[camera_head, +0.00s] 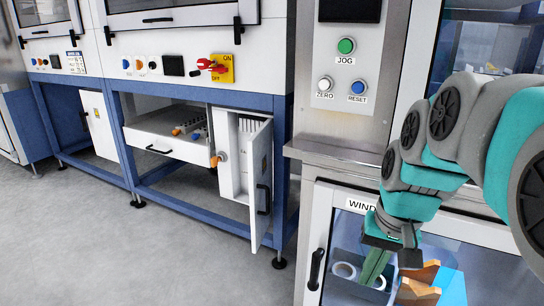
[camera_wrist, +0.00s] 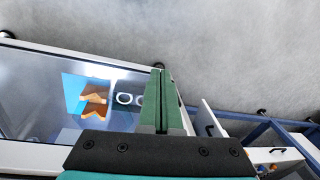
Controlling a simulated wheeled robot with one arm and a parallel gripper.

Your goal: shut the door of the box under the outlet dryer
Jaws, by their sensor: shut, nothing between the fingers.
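A white box (camera_head: 228,160) hangs in the blue frame under the nearer dryer unit. Its white door (camera_head: 260,178) stands open, swung out toward the front, with a black bar handle (camera_head: 263,199) on its face. What seems to be this door also shows in the wrist view (camera_wrist: 206,119), to the right of my fingers. My gripper (camera_head: 370,280) is at the lower right in the head view, pointing down in front of the window cabinet. Its green fingers (camera_wrist: 160,72) are together and empty. It is well apart from the door, to its right.
The window cabinet (camera_head: 320,225) stands close to my arm, with rings and orange-brown pieces seen through its glass. A white drawer (camera_head: 165,138) is pulled out left of the box. A red switch (camera_head: 211,66) sits above. Grey floor (camera_head: 180,260) in front is clear.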

